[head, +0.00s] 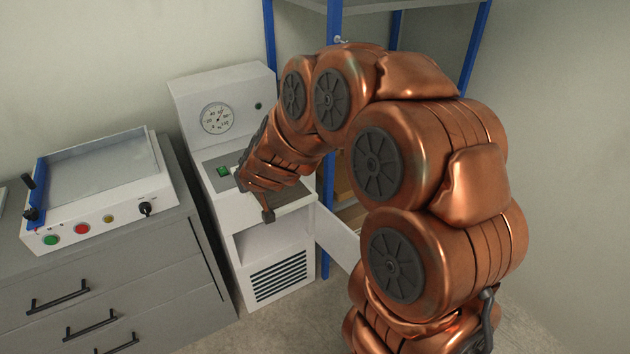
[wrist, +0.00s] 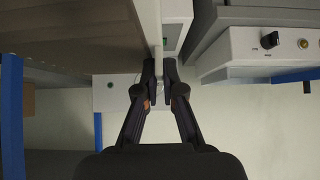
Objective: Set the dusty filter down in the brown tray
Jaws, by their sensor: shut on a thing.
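My gripper (wrist: 160,70) shows in the wrist view with its two dark fingers closed together on a thin pale edge (wrist: 157,35). I cannot tell from this view whether that edge belongs to the dusty filter. In the head view my arm hides most of the gripper, which is low in front of the white machine with the gauge (head: 225,85). A white panel (head: 340,238) stands out at the machine's right side. I cannot make out the brown tray for certain. A brown ribbed surface (wrist: 75,45) fills the wrist view's upper left.
A grey drawer cabinet (head: 120,270) stands at the left, carrying a white machine with coloured buttons (head: 95,225). A blue-posted shelf rack (head: 270,35) is behind my arm. A brown thing (head: 343,180) on it is mostly hidden. Some floor (head: 305,310) is bare.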

